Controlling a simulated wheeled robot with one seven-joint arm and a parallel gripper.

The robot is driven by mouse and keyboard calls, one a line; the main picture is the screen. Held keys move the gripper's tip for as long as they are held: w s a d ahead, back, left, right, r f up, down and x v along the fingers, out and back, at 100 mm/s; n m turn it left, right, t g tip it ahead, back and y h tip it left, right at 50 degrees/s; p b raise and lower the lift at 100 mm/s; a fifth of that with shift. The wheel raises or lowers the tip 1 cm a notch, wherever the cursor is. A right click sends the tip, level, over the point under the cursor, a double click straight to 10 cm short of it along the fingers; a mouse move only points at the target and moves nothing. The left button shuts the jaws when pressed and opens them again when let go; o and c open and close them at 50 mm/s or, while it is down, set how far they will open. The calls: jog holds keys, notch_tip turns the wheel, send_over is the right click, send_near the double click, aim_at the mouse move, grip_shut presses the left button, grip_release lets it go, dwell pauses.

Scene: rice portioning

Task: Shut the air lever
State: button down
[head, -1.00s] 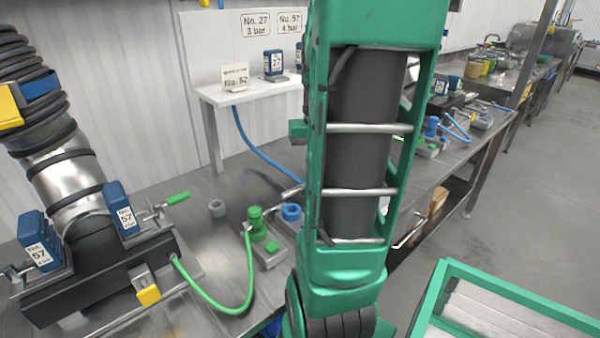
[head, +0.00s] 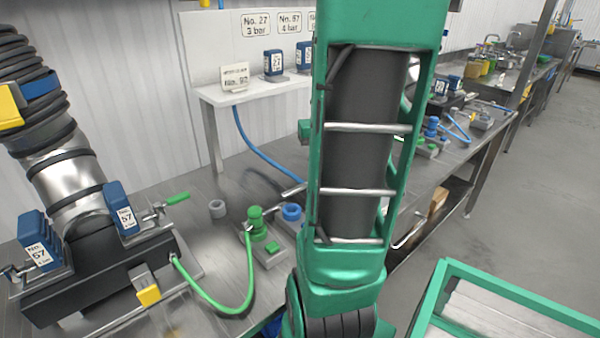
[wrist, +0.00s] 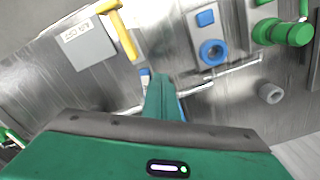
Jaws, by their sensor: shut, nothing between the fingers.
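I cannot tell for sure which part is the air lever. A yellow handle (wrist: 124,38) beside a grey labelled plate shows in the wrist view, and metal rods (wrist: 232,73) lie near a blue round fitting (wrist: 213,52). My gripper (wrist: 160,80) is shut and empty, its green fingers together over the steel bench, left of and below the blue fitting in the picture. Whether it touches a rod is unclear. In the head view my arm hides the gripper. There the blue fitting (head: 292,212) and a green valve (head: 256,222) stand left of my arm.
The green valve (wrist: 283,32) and a grey ring (wrist: 270,93) show in the wrist view. A green hose (head: 228,307) runs to a black block (head: 95,275) with blue tags at left. A white shelf (head: 250,96) stands behind. A green-framed cart (head: 510,295) is at lower right.

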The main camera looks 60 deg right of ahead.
jog(key=shift+s+d, duration=0.5)
jog(key=shift+d, duration=0.15)
notch_tip(320, 180, up, 7)
jog(key=a, duration=0.1)
jog(key=shift+w, duration=0.2)
jog(key=shift+a, duration=0.1)
dwell(0.4)
jog(key=s+a+f+n, duration=0.1)
jog(key=a+f, duration=0.2)
jog(key=a, duration=0.6)
jog(key=s+a+f+n, duration=0.1)
jog(key=a+f, duration=0.3)
jog(key=a, duration=0.5)
jog(key=shift+s+a, duration=0.2)
jog(key=shift+s, duration=0.2)
